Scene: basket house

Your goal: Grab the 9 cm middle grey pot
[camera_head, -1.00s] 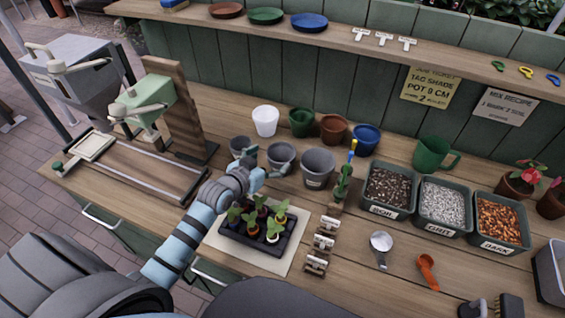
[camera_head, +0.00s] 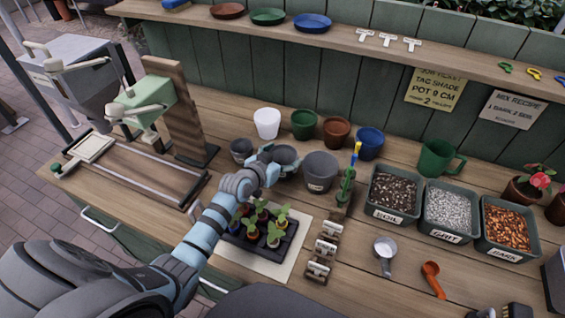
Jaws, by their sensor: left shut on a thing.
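Three grey pots stand in a row by size on the bench: a small one (camera_head: 241,148) at left, the middle grey pot (camera_head: 285,151), and a larger one (camera_head: 320,168) at right. My left gripper (camera_head: 272,167) reaches in from the lower left and is shut on the middle grey pot at its near side. The gripper hides part of this pot's left and lower side. The pot looks about upright; I cannot tell whether its base touches the bench. My right gripper is not in view.
White (camera_head: 267,123), green (camera_head: 304,124), brown (camera_head: 336,131) and blue (camera_head: 369,141) pots stand behind.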

